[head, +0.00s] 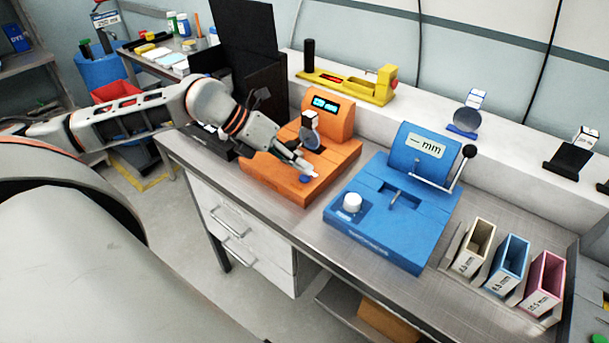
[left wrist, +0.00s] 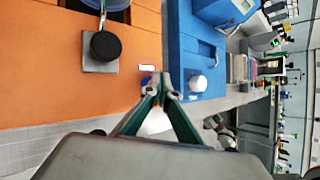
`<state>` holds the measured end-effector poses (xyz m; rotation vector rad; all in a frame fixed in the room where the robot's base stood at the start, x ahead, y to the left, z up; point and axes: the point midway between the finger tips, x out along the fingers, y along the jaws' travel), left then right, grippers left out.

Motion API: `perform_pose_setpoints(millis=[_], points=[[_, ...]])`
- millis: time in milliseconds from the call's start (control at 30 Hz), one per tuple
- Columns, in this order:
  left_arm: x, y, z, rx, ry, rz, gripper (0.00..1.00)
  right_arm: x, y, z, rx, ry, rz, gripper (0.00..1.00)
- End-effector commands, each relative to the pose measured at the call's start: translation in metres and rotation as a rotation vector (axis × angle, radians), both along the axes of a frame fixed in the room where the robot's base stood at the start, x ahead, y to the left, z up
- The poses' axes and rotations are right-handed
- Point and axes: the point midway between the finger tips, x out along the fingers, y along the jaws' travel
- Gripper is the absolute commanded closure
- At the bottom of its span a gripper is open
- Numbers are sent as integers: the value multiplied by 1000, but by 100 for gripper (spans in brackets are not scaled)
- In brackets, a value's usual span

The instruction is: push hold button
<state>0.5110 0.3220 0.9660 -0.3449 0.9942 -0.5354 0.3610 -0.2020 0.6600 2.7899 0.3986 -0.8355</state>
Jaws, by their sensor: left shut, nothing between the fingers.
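The orange device (head: 262,168) stands on the bench with a lit display (head: 326,104) at its back. A small blue button (head: 305,179) sits near its front right corner; it also shows in the left wrist view (left wrist: 145,81), partly hidden by a finger, next to a white label (left wrist: 147,68). My left gripper (head: 312,173) is shut and empty, with its tips right by the button. In the left wrist view the closed fingertips (left wrist: 162,80) lie just right of the button. I cannot tell whether they touch it. My right gripper is not in view.
A blue device (head: 385,220) with a white knob (head: 352,202) and a crank lever stands close on the right. Beige, blue and pink bins (head: 546,280) stand at the bench's right end. A yellow fixture (head: 350,85) is on the back ledge. Black panels rise behind the orange device.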

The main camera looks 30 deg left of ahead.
Motion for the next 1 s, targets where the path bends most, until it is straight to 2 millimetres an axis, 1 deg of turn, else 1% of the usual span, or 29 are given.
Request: perform_pose_setpoints(millis=[233, 333, 900, 1000], points=[[0, 0, 0, 0, 1, -1, 100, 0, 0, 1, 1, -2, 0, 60], [0, 0, 4, 0, 0, 0, 100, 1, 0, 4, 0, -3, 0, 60], [0, 0, 55, 0, -1, 0, 100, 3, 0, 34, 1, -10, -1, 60], [0, 0, 60, 0, -1, 0, 100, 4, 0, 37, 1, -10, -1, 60]])
